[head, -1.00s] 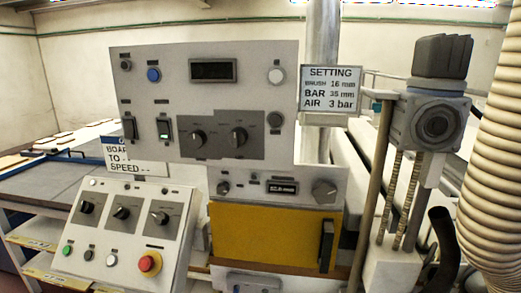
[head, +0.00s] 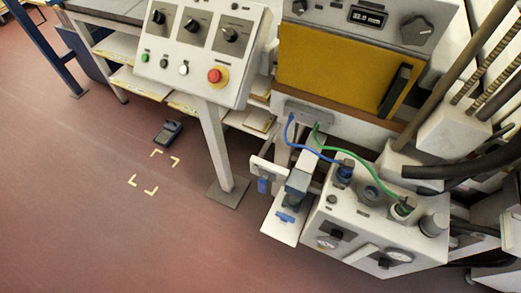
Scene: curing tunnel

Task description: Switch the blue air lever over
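In the head view, a pale air unit (head: 350,225) stands low at the right, with gauges on its front. A blue hose (head: 305,143) runs to a blue fitting (head: 344,172) on its top, and a green hose (head: 350,152) runs to a green-marked fitting (head: 403,208). Left of the unit is a grey-blue part (head: 298,186). Near it are a small blue piece (head: 263,186) and another blue piece (head: 286,217) on a white plate (head: 278,230). I cannot tell which blue part is the air lever or how it is set. My gripper is not in view.
A sloped control panel (head: 190,80) with a red button (head: 214,76) stands on a post (head: 218,145). A yellow door (head: 325,70) is above the air unit. A dark device (head: 168,132) lies near yellowish floor marks (head: 153,172). The red-brown floor (head: 90,220) at lower left is clear.

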